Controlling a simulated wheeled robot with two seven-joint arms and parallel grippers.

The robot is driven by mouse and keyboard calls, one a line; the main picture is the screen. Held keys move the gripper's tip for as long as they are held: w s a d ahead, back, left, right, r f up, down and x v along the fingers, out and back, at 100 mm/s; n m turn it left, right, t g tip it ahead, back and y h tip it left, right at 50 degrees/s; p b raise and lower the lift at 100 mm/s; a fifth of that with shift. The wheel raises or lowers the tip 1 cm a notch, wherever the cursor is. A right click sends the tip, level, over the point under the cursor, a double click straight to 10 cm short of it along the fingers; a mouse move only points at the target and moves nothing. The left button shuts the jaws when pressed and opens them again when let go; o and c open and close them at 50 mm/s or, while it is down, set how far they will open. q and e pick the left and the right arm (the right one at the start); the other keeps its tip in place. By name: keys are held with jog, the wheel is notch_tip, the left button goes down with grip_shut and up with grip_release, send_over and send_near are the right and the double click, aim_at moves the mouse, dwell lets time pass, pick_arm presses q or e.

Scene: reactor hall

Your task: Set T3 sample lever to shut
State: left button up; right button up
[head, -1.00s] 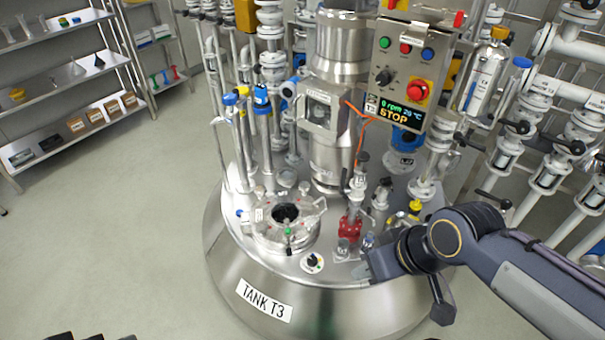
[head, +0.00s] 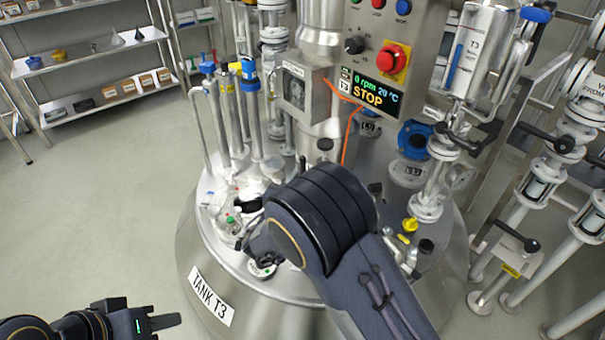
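The steel tank T3 (head: 212,262) fills the middle of the head view, with fittings on its lid. I cannot pick out the sample lever for certain; my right arm covers the middle of the lid, where a red valve stood in view earlier. My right gripper (head: 256,238) is over the front left of the lid, near the hatch, its fingers mostly hidden by my own wrist. My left gripper (head: 152,322) is low at the left, away from the tank above the floor; how far its fingers are apart is unclear.
A control panel (head: 390,60) reading STOP hangs above the lid. A yellow-handled fitting (head: 409,226) stands at the lid's right. Pipes with black-handled valves (head: 545,140) and a grey box with a black-knobbed lever (head: 512,248) crowd the right. The floor at left is clear.

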aim_at(302, 166)
jog(key=shift+n+t+y, duration=0.4)
jog(key=shift+n+y, duration=0.1)
jog(key=shift+n, duration=0.2)
jog(key=w, duration=0.5)
jog(key=w+d, duration=0.1)
jog(key=w, duration=0.1)
jog(key=shift+w+f, duration=0.3)
jog(key=shift+f, duration=0.05)
jog(key=shift+c, duration=0.3)
grip_shut()
